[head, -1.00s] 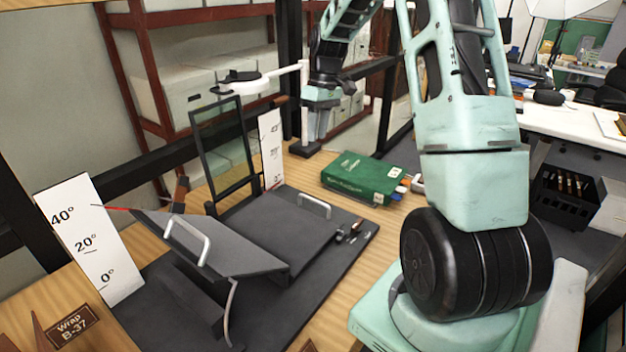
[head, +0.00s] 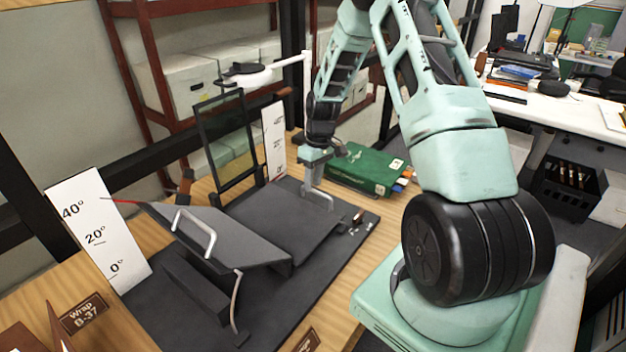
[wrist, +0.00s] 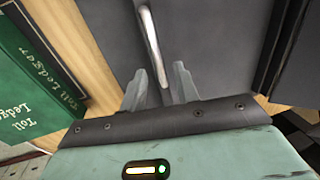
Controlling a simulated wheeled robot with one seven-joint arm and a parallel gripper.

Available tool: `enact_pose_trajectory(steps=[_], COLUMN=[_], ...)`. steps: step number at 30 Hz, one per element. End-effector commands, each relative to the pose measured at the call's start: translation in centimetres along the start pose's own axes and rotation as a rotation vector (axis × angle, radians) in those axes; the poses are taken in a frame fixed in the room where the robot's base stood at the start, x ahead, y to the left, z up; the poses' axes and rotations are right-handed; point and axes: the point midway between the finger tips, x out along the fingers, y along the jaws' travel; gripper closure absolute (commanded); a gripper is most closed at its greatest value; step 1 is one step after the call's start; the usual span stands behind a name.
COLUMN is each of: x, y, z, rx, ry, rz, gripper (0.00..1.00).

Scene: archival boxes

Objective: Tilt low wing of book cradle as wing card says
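The book cradle (head: 255,306) is dark grey with two wings. Its left wing (head: 215,232) is tilted up, with its red pointer (head: 120,202) near the 40° mark of the left white scale card (head: 97,226). Its right wing (head: 285,225) lies low and nearly flat. A second scale card (head: 273,140) stands behind that wing; its marks are too small to read. My gripper (head: 318,200) points down at the low wing's handle. In the wrist view my gripper (wrist: 160,88) is open, with the silver handle (wrist: 149,40) between its fingers; contact cannot be told.
The green ledger (head: 365,170) lies right of the cradle, close to my gripper. A framed dark panel (head: 226,140) stands behind the cradle, with a white lamp (head: 262,76) above. A "Wrap B-37" plate (head: 83,314) is at front left. Boxes fill the shelf behind.

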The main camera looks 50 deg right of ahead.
Motion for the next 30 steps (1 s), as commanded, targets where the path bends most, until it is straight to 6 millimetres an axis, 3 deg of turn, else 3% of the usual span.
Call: enact_pose_trajectory(steps=[12,15,16,30], x=[0.8,0.8,0.8,-0.4], y=[0.0,0.0,0.0,-0.8], z=[0.0,0.0,0.0,-0.1], rx=[0.000,0.000,0.000,-0.004], ry=[0.000,0.000,0.000,0.000], rz=[0.001,0.001,0.001,0.056], gripper=[0.69,0.97,1.00,1.00])
